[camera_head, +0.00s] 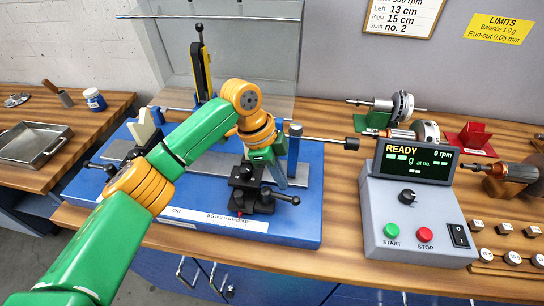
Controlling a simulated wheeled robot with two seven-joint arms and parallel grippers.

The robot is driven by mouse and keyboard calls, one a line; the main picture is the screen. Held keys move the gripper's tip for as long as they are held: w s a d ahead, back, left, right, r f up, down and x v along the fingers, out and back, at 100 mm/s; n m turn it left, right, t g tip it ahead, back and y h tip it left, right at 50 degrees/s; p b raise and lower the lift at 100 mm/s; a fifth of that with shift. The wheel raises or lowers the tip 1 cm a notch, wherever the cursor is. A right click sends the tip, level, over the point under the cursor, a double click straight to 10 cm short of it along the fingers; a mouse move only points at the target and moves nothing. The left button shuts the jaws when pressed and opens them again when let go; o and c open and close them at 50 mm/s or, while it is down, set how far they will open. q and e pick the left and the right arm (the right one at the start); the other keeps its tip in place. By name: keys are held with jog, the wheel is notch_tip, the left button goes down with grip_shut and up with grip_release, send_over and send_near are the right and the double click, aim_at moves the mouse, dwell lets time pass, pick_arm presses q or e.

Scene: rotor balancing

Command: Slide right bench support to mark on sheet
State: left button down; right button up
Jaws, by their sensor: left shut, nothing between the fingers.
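The right bench support (250,196) is a black carriage on the blue balancing bench (300,224). It has a side lever and a small red pointer above the white cm scale (222,218). My left gripper (262,158) is shut and empty, right over and behind this support; its fingertips are mostly hidden, so I cannot tell if they touch it. The left support (118,152) stands further left, partly behind my arm. The sheet (402,14) on the wall reads left 13 cm, right 15 cm, shaft no. 2. My right gripper is out of view.
A clear guard (172,55) stands behind the bench. A grey control box (410,212) showing READY stands to its right. Rotors (393,104), a red stand (476,138) and several weights (513,257) lie on the wooden table. A metal tray (35,142) is at far left.

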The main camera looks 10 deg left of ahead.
aim_at(260, 180)
pick_arm(q)
jog(key=a+p, duration=0.1)
jog(key=a, duration=0.2)
jog(key=shift+a+f+p, duration=0.1)
jog(key=shift+a+p, duration=0.05)
jog(key=shift+p, duration=0.15)
jog(key=shift+a+f, duration=0.1)
jog(key=shift+a, duration=0.25)
jog(key=shift+d, duration=0.1)
jog(key=shift+a+r+p, duration=0.3)
jog(key=shift+a+p, duration=0.1)
jog(key=shift+p, duration=0.6)
jog(key=shift+a+f, duration=0.1)
jog(key=shift+f, duration=0.2)
